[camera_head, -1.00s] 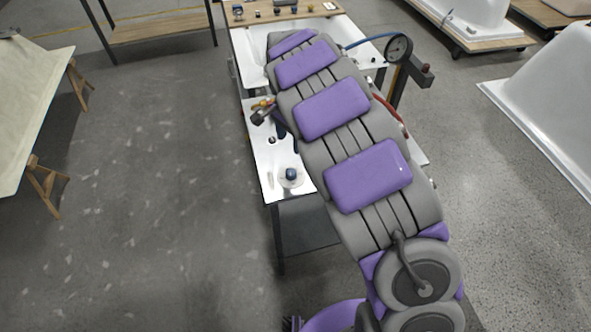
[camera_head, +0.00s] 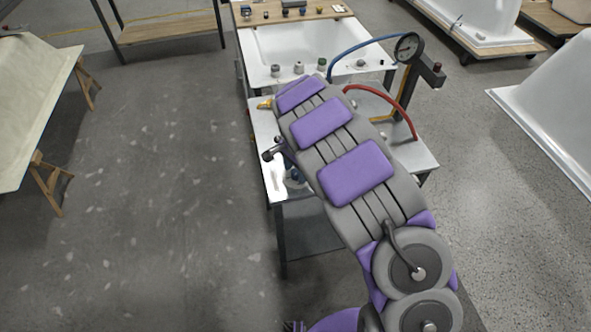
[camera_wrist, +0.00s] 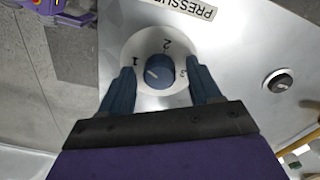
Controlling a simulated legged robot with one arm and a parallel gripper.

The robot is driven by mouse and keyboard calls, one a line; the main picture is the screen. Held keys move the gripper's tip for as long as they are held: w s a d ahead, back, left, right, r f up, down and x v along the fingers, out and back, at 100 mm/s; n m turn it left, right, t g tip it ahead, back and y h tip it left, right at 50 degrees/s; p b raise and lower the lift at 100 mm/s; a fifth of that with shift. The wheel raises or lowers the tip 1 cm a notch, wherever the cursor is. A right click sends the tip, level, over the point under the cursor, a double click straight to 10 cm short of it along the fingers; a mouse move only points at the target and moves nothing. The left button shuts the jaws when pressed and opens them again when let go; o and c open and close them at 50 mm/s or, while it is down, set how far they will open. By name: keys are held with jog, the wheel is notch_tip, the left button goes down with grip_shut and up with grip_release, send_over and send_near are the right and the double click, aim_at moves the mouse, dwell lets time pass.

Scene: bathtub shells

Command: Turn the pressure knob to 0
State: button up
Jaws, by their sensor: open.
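The pressure knob (camera_wrist: 160,72) is a blue knob on a round white dial (camera_wrist: 146,46) in the wrist view. The digits 1, 2 and 3 show around it, and its pale pointer mark lies on the side toward 1. A label reading PRESSU (camera_wrist: 188,6) is partly cut off above it. My gripper (camera_wrist: 164,80) is open, with one blue finger on each side of the knob; I cannot tell whether either touches it. The 0 mark is not visible. In the head view my arm hides most of the knob's area on the metal panel (camera_head: 272,187).
A second, dark knob (camera_wrist: 279,82) sits on the panel at the right in the wrist view. In the head view a white tub (camera_head: 300,42), a gauge (camera_head: 408,46) and a red hose (camera_head: 398,110) are beyond my arm. Open floor lies at left.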

jog(key=shift+c, duration=0.4)
jog(key=c, duration=1)
jog(key=shift+o, duration=0.2)
